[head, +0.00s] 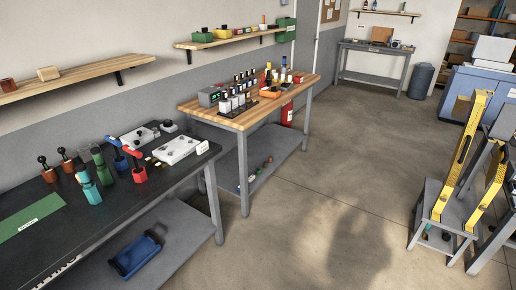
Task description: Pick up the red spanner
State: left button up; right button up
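No spanner can be made out for certain. A long red piece (126,147) rests at a slant on the dark bench at the left, above a red block (139,174); it is too small to tell whether it is a spanner. Teal bottle-like items (88,185) stand just left of it, and a small blue item (120,161) is under or behind it. Neither of my grippers shows in the head view.
The dark bench (80,244) has a lower shelf with a blue tray (136,254). A wooden-topped table (240,121) with bottles stands beyond. A yellow-railed stand (462,153) is at the right. The floor (330,190) between is clear.

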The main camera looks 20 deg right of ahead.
aim_at(134, 153)
jog(key=z, duration=0.3)
jog(key=i+u, duration=0.45)
jog(key=i, duration=1.15)
